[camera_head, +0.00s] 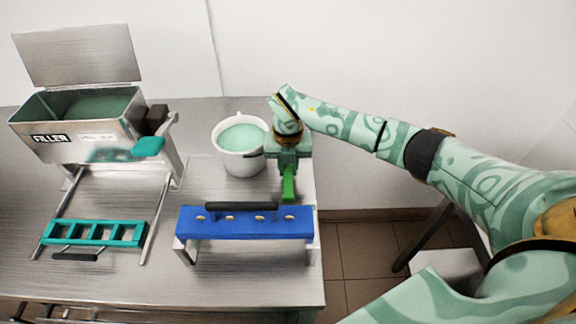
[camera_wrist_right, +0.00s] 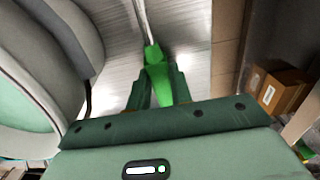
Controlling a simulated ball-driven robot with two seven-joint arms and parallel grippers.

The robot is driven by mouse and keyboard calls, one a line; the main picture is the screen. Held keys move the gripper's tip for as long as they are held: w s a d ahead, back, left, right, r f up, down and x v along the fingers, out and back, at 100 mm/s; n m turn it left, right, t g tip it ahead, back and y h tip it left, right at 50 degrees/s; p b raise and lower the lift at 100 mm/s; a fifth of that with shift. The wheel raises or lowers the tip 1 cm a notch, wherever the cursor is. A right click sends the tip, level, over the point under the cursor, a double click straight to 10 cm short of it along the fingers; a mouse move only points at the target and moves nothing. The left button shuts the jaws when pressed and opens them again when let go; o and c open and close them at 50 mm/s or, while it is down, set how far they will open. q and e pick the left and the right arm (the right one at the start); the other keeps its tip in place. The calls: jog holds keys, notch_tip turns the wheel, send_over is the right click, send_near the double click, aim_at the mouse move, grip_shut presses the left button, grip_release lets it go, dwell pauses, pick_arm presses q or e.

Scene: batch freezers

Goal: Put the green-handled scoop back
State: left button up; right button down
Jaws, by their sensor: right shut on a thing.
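The scoop's green handle (camera_head: 289,188) shows in the head view just below my right gripper (camera_head: 288,168), over the right side of the steel table. In the right wrist view, the green handle (camera_wrist_right: 158,80) sits between the two fingers of the gripper (camera_wrist_right: 155,92), which is shut on it. A thin metal shaft runs from the handle to the top edge there. The scoop's bowl end is out of sight. A white bucket (camera_head: 230,163) of pale green mix stands just left of the gripper. My left gripper is not in view.
A blue rack (camera_head: 245,222) with several holes and a dark handle stands in front of the gripper. A steel filler (camera_head: 75,135) with an open lid stands at the left, a teal rack (camera_head: 95,233) before it. The table (camera_head: 220,285) front is clear.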

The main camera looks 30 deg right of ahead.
jog(key=c, duration=1.3)
grip_release()
jog(key=shift+f, duration=0.1)
jog(key=shift+o, duration=0.2)
notch_tip(320, 180, up, 12)
jog(key=p, duration=0.2)
